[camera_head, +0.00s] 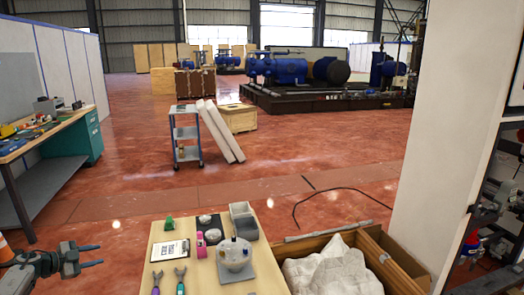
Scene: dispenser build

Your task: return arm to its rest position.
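My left gripper (94,255) is at the lower left, left of the small wooden table. Its two dark fingers point right and stand apart with nothing between them. The arm comes in from the lower left edge. On the table (168,232) are a white rounded dispenser-like object (234,254), a grey two-part bin (242,220), a pink item (201,245), a green item (169,223), a printed sheet (171,250) and two plier-like tools (180,281).
A wooden crate (376,250) holding a white crumpled bag (333,270) stands right of the table. A white pillar (434,130) rises at the right. A workbench (50,135) is at the far left, with open red floor ahead and a dark cable (340,188) on it.

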